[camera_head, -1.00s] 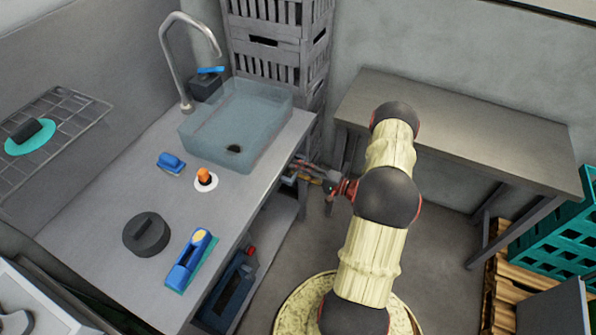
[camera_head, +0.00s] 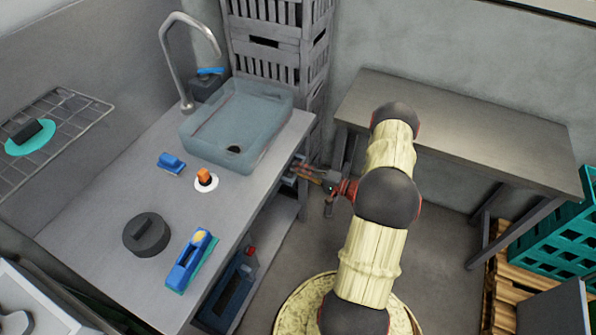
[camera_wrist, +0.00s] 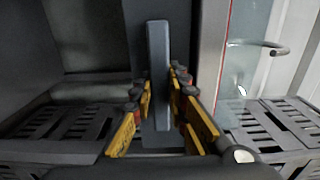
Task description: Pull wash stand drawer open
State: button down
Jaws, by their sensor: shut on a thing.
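The grey wash stand (camera_head: 105,205) with a translucent basin (camera_head: 225,128) fills the left of the head view. My gripper (camera_head: 303,173) is at the stand's right side, just under the counter edge. In the wrist view my gripper (camera_wrist: 158,90) has its yellow fingers on both sides of an upright grey bar handle (camera_wrist: 158,50), and is shut on it. A dark panel (camera_wrist: 138,15) shows behind the handle. The drawer itself is mostly hidden under the counter in the head view, so I cannot tell how far it is open.
A blue bottle (camera_head: 232,290) with a red cap stands on the stand's lower shelf. A grey side table (camera_head: 460,110) is behind my arm. Stacked crates (camera_head: 275,45) stand behind the basin. A teal crate (camera_head: 560,235) is at the right. Some floor (camera_head: 430,235) is clear.

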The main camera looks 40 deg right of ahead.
dwell(0.4)
jog(key=b+v, duration=0.3)
jog(key=v, duration=2.2)
jog(key=shift+f, duration=0.1)
jog(key=c, duration=1.7)
grip_release()
jog(key=v, duration=1.2)
jog(key=shift+d, duration=0.1)
